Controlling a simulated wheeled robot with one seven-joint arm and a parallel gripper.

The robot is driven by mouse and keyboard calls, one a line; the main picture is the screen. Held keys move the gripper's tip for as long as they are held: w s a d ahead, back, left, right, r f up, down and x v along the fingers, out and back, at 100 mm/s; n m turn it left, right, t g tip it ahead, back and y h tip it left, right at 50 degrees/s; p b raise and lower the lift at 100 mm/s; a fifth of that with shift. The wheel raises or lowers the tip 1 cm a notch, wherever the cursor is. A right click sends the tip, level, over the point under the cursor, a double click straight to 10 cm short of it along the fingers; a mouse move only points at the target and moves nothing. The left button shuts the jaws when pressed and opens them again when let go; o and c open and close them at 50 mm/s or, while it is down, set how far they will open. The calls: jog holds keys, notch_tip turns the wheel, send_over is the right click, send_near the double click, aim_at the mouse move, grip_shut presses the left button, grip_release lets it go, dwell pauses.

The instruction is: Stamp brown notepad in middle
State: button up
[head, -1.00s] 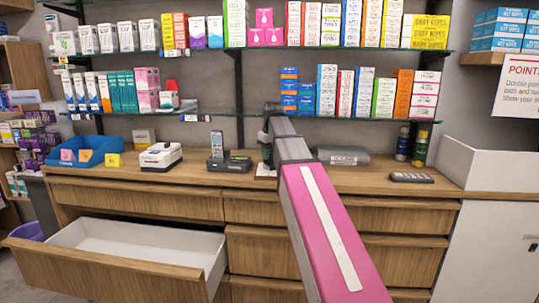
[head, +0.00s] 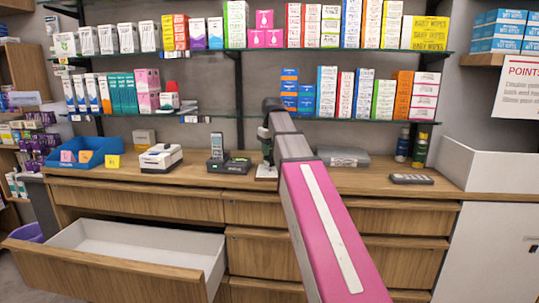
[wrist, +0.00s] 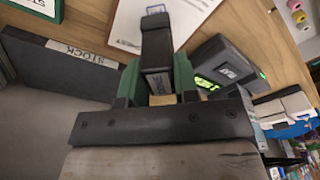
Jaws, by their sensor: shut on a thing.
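My gripper (wrist: 157,82) shows in the wrist view with green fingers closed on a dark, block-like stamp (wrist: 156,42) with a small pale label. Beyond the stamp lies a white printed sheet or pad (wrist: 125,22) on the wooden counter. I cannot tell whether it is the brown notepad, or whether the stamp touches it. In the head view my gripper (head: 266,148) is low over the back of the counter, above a small pale pad (head: 266,172). The arm partly hides this area.
The head view shows a label printer (head: 160,158), a blue tray (head: 60,157) and an open drawer (head: 130,240).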

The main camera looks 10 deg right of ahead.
jog(key=shift+r, duration=2.35)
